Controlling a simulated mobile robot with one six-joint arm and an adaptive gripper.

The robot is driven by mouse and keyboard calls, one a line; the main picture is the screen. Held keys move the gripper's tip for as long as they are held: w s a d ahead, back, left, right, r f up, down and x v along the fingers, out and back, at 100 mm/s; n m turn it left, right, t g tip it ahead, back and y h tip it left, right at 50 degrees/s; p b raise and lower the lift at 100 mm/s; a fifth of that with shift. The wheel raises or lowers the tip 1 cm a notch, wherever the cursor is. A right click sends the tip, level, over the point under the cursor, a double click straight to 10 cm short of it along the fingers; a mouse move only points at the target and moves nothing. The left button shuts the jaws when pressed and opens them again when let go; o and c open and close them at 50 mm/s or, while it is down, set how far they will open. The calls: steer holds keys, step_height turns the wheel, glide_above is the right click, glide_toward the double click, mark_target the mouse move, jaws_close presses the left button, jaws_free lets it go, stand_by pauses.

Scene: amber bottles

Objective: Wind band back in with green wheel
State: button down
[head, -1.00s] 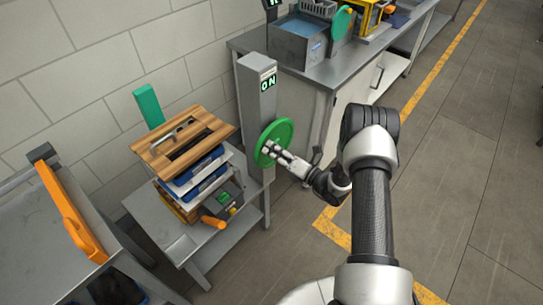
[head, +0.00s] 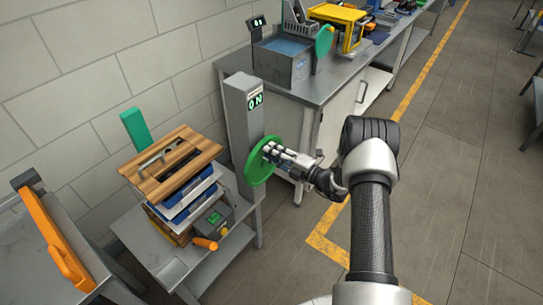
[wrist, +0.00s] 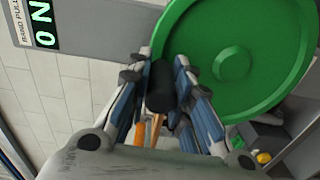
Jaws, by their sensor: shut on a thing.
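The green wheel (head: 257,166) is on the side of a grey post (head: 239,120), above the floor. It also fills the upper right of the wrist view (wrist: 270,45). My gripper (head: 272,150) is at the wheel's upper right in the head view. In the wrist view my gripper (wrist: 165,75) is shut on the wheel's black handle (wrist: 160,88), which shows between the fingers. The post's display (head: 256,101) reads 0 N under a band pull label in the wrist view (wrist: 42,26). I cannot make out the band itself.
Left of the post, a low grey table (head: 170,268) carries a stack with a wooden board (head: 152,184), blue trays and an orange-handled device (head: 205,243). A grey bench (head: 322,85) stands behind to the right. Open floor (head: 430,200) lies at the right.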

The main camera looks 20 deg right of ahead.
steer(key=shift+w+d+r, duration=0.3)
steer(key=shift+w+d, duration=0.1)
steer(key=shift+d, duration=0.2)
steer(key=c, duration=1.5)
jaws_free()
steer(key=shift+d, duration=0.1)
steer(key=shift+o, duration=0.4)
steer(key=v, duration=1.2)
steer(key=shift+a+f, duration=0.25)
steer(key=shift+a, duration=0.1)
steer(key=shift+s, duration=0.2)
